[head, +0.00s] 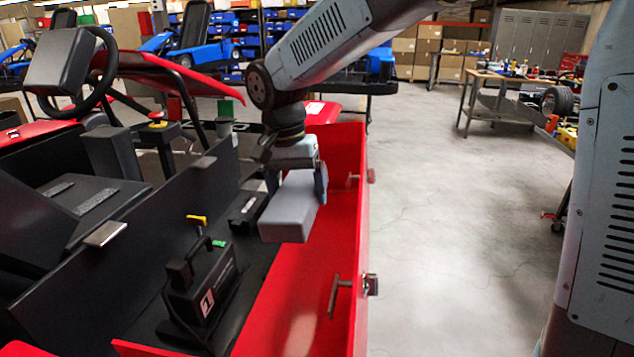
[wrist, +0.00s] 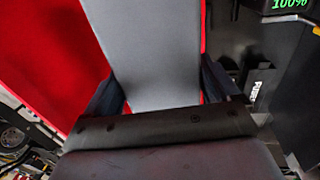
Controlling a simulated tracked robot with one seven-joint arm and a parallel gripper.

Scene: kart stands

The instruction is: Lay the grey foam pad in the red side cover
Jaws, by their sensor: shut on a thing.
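The grey foam pad (head: 290,210) is a block held in my gripper (head: 296,180), which is shut on it. The pad hangs above the kart's side, over the inner edge of the red side cover (head: 330,235). The cover shows as a long red trough with an upright outer wall and metal handles. In the wrist view the pad (wrist: 150,45) runs up between the two dark fingers (wrist: 165,95), with the red cover (wrist: 60,50) behind it on the left. I cannot tell whether the pad touches the cover.
A black box with a yellow-tipped lever (head: 205,285) stands in the kart's dark bay, left of the cover. A steering wheel (head: 75,60) and black panels are farther left. The grey floor (head: 450,230) right of the cover is clear. A workbench (head: 500,85) stands behind.

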